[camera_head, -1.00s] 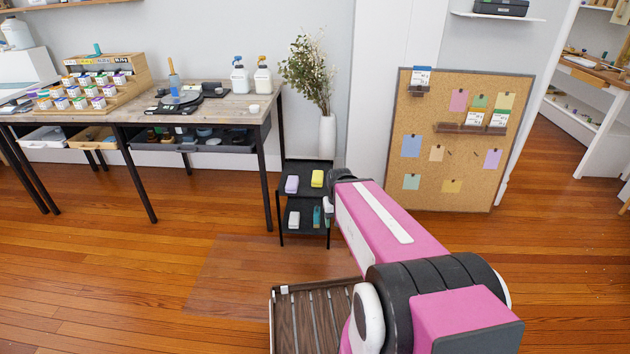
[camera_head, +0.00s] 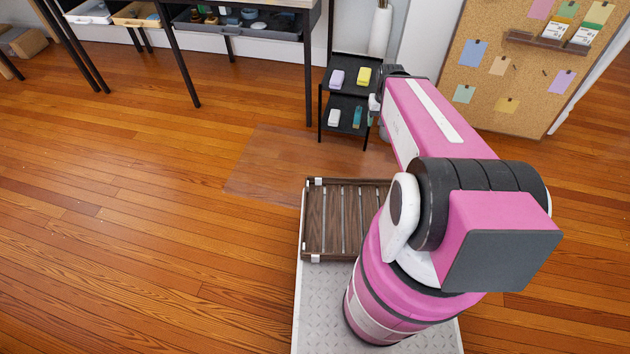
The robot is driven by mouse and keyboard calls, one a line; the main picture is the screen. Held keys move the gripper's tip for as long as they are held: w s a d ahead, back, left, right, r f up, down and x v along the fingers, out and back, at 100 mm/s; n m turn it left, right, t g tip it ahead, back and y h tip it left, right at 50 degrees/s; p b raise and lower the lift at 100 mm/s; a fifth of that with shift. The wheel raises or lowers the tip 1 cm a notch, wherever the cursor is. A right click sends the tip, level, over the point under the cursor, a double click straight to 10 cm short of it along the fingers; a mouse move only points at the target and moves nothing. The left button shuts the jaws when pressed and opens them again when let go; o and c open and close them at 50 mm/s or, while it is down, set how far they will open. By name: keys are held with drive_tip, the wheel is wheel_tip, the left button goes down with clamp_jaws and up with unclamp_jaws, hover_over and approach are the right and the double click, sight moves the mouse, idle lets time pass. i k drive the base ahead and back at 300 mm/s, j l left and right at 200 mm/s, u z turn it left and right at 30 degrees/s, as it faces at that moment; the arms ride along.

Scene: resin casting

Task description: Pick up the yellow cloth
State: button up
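A yellow cloth (camera_head: 364,76) lies folded on the top shelf of a small black two-tier stand (camera_head: 350,89) near the table leg. A similar lilac cloth (camera_head: 337,78) lies beside it to the left. My pink arm stretches forward toward the stand, and its far end is close to the stand's right side. My gripper is hidden behind the arm links, so I cannot see its fingers or whether it holds anything.
A white item (camera_head: 334,117) and a teal item (camera_head: 357,117) sit on the stand's lower shelf. A white vase (camera_head: 380,32) stands behind it. A corkboard (camera_head: 500,75) leans at right. A slatted wooden tray (camera_head: 314,222) rests on my base. Floor at left is clear.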

sight(364, 77)
drive_tip(key=i+l+u, duration=0.1)
drive_tip(key=i, duration=0.35)
drive_tip(key=i+l+u, duration=0.1)
drive_tip(key=i+l, duration=0.25)
drive_tip(key=i, duration=0.1)
